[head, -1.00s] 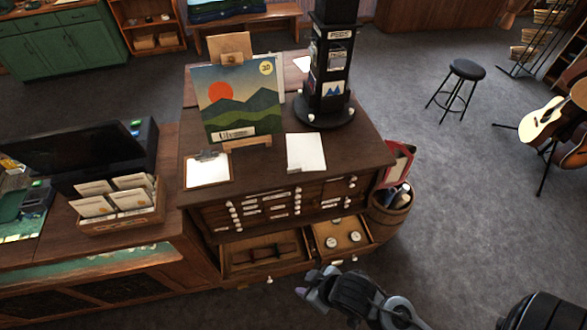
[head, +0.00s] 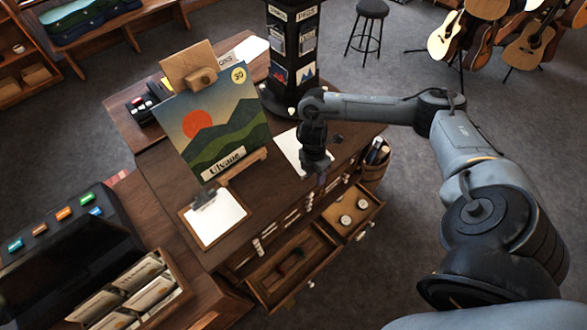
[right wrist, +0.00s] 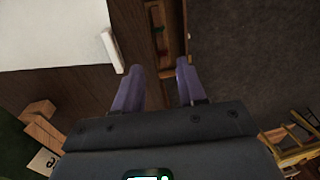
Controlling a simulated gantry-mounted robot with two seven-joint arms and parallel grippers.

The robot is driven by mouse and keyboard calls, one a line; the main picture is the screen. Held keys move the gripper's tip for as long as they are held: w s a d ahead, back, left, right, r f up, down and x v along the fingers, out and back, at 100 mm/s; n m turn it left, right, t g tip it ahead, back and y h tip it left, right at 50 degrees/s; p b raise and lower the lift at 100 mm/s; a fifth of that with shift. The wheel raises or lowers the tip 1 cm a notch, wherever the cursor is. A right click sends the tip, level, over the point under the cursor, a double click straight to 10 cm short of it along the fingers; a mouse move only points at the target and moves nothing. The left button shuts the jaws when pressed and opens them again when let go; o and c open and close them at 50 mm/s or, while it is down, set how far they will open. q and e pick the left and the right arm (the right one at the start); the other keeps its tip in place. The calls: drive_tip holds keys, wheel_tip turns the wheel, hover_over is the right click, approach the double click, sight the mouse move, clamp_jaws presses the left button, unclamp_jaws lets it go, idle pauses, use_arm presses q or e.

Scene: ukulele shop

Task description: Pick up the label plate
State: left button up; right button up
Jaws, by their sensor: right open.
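I cannot tell for certain which thing is the label plate. A white plate reading "Ulvane" (head: 227,163) shows at the foot of the mountain picture on the easel. Small white labels (head: 292,214) line the cabinet's drawer fronts. In the right wrist view a small white piece (right wrist: 112,50) lies near the white sheet's corner, ahead and left of the fingers. My right gripper (head: 321,180) points down over the cabinet's front edge, beside the white sheet (head: 297,150). In the right wrist view its fingers (right wrist: 157,88) are apart and empty. My left gripper is not in view.
The cabinet top (head: 178,181) also carries a clipboard (head: 215,217) and a dark display tower (head: 291,55). Two drawers stand open below: one (head: 293,268) at the left, one (head: 352,212) with round items. A barrel (head: 374,172) stands at the cabinet's right.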

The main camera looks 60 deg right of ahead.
drive_tip(key=shift+t+h, duration=0.3)
drive_tip(key=shift+t, duration=0.5)
drive_tip(key=w+d+r, duration=0.1)
drive_tip(key=w+r, duration=0.1)
drive_tip(key=w+d+r, duration=0.1)
drive_tip(key=w+d, duration=0.1)
drive_tip(key=shift+r+b, duration=0.4)
wheel_tip(320, 180, down, 3)
drive_tip(key=shift+f+b, duration=0.1)
drive_tip(key=shift+b, duration=0.5)
drive_tip(key=shift+w+f, duration=0.15)
drive_tip(key=shift+f, duration=0.8)
wheel_tip(320, 180, down, 3)
drive_tip(key=shift+w+a, duration=0.1)
drive_tip(key=shift+f, duration=0.6)
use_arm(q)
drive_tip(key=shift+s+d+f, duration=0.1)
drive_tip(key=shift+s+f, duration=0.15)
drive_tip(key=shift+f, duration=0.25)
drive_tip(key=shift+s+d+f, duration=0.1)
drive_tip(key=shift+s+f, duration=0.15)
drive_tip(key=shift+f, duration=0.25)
use_arm(e)
drive_tip(key=shift+c, duration=0.3)
clamp_jaws()
